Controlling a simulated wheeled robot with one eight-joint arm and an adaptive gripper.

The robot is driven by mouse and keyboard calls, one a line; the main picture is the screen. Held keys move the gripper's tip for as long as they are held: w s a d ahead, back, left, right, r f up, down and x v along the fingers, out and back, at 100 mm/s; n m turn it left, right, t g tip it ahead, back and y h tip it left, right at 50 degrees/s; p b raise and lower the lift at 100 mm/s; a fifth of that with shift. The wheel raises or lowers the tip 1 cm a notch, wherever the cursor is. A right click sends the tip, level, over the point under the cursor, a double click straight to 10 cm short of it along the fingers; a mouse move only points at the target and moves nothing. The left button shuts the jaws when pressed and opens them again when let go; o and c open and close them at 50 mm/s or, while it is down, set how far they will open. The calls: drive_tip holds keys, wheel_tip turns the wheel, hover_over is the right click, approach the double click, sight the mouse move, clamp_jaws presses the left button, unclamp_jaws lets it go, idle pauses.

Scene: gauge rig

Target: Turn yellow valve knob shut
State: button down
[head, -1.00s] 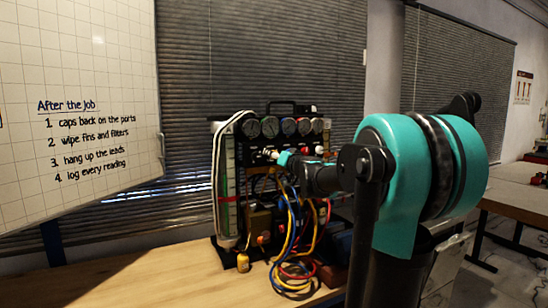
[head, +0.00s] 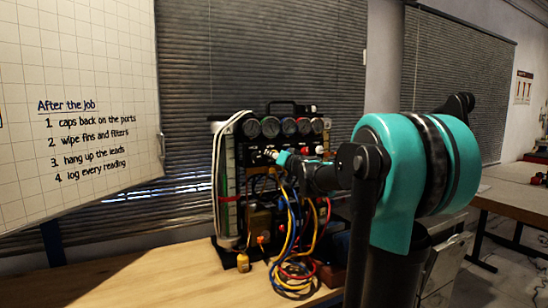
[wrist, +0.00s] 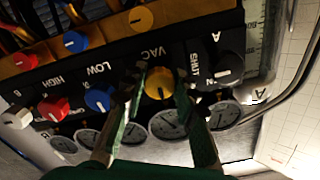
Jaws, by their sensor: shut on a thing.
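The gauge rig (head: 262,185) stands on the wooden bench in the head view, a dark panel with a row of dials on top. In the wrist view its panel appears turned over. The yellow valve knob (wrist: 159,84) sits beside the VAC label, with a dark pointer mark on its face. My gripper (wrist: 161,79) has one finger on each side of it and is shut on it. In the head view my gripper (head: 272,155) reaches the rig's front below the dials; the yellow knob is hard to make out there.
In the wrist view a blue knob (wrist: 98,99), a red knob (wrist: 53,109) and a black knob (wrist: 224,74) sit in the same row. Another yellow knob (wrist: 141,19) is on the brass block. Coloured hoses (head: 292,250) hang onto the bench.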

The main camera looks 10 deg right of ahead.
drive_tip(key=shift+m, duration=0.3)
drive_tip(key=m, duration=0.3)
drive_tip(key=shift+m, duration=0.3)
drive_tip(key=m, duration=0.4)
drive_tip(key=shift+m, duration=0.3)
drive_tip(key=m, duration=0.4)
drive_tip(key=shift+r, duration=0.1)
drive_tip(key=m, duration=0.5)
drive_tip(key=c, duration=1.2)
unclamp_jaws()
drive_tip(key=shift+o, duration=0.2)
